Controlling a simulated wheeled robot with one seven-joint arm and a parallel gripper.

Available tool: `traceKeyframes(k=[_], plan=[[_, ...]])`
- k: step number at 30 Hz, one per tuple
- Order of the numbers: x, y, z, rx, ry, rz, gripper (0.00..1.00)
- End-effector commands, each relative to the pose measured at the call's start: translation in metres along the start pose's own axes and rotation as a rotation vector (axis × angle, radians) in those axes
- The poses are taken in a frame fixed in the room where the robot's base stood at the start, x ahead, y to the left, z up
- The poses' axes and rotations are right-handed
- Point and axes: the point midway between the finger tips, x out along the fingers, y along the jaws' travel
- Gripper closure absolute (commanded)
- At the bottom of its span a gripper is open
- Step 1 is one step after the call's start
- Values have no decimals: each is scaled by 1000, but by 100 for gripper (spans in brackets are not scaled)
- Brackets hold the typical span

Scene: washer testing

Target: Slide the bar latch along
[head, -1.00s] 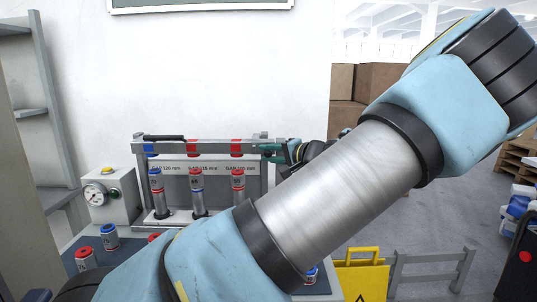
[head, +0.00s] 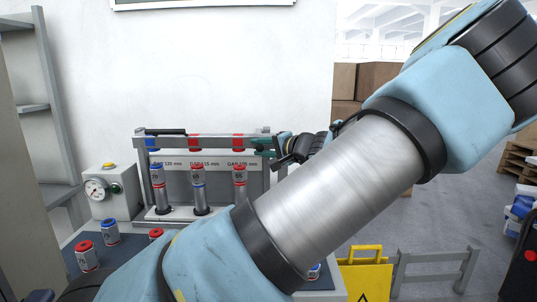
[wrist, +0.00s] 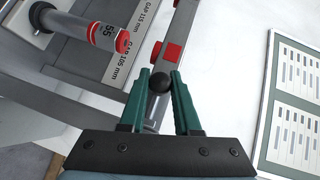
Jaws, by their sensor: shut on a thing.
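A grey bar (head: 215,142) with blue and red marks spans the top of the gauge frame in the head view. In the wrist view the bar (wrist: 177,28) runs up and away from my gripper. My gripper (wrist: 161,83) has green fingers and is shut on a round black knob (wrist: 160,82) beside the bar. In the head view my gripper (head: 265,145) is at the bar's right end, and the knob cannot be made out there. A thin black rod (head: 165,132) lies along the bar's top left. How the knob joins the bar is hidden by the fingers.
Several upright cylinders (head: 198,190) stand under the bar, below gap labels. A gauge box (head: 112,193) is at left, and loose cylinders (head: 87,256) stand on the dark mat. A yellow sign (head: 366,275) and a grey rail (head: 436,257) are at lower right.

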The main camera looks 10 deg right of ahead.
Motion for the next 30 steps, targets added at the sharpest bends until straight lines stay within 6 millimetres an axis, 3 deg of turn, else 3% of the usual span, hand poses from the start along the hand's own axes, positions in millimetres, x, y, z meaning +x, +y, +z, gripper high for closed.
traceKeyframes(k=[8,9,17,26,30], plan=[[3,-2,4,-1,-5,-1,100],[3,-2,4,-1,-6,-1,67],[3,-1,3,0,-3,0,39],[-1,0,3,0,-1,0,39],[-17,1,2,-1,2,2,39]])
